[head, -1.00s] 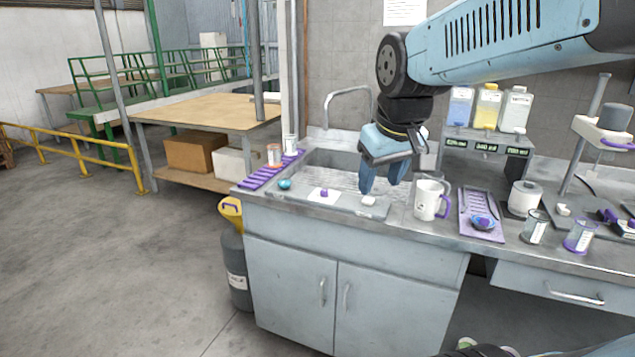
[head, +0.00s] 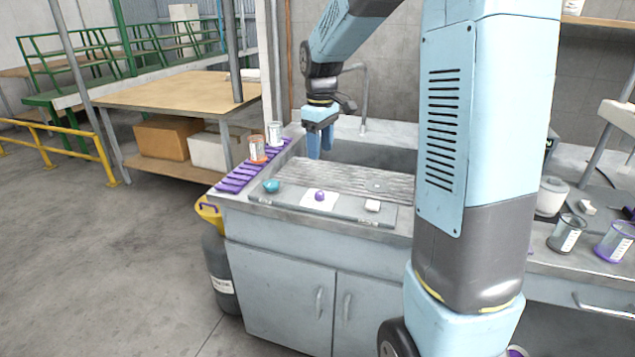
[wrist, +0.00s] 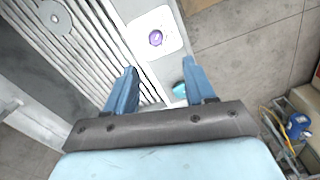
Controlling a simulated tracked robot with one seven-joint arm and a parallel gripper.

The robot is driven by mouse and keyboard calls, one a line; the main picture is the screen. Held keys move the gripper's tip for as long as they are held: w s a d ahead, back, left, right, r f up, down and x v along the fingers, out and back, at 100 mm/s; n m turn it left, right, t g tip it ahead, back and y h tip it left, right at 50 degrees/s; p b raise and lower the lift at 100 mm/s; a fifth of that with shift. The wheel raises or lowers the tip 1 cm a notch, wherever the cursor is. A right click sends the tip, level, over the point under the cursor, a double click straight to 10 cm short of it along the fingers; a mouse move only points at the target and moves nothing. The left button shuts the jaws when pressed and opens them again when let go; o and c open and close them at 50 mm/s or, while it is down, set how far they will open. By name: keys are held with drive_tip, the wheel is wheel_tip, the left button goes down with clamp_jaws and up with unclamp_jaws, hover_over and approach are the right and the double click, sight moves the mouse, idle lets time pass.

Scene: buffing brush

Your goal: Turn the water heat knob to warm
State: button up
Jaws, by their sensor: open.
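A small purple knob (head: 319,195) sits on a white square plate at the sink's front ledge; the wrist view also shows this knob (wrist: 155,38), ahead of the fingertips. A round teal knob (head: 271,186) is left of it on the ledge, and a white block-like knob (head: 373,206) is to its right. The frames do not show which one sets water heat. My gripper (head: 319,150) points down, open and empty, above the left part of the sink and behind the knobs.
The ribbed sink drainboard (head: 350,178) lies behind the knobs, with a faucet (head: 364,95) at the back. My arm covers the counter right of the sink.

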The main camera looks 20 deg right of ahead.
sight(321, 193)
drive_tip(key=f, duration=0.4)
drive_tip(key=w+f, duration=0.1)
drive_tip(key=f, duration=0.9)
drive_tip(key=shift+w+d+f, duration=0.2)
drive_tip(key=shift+w+f, duration=0.05)
drive_tip(key=shift+s+d, duration=0.1)
clamp_jaws()
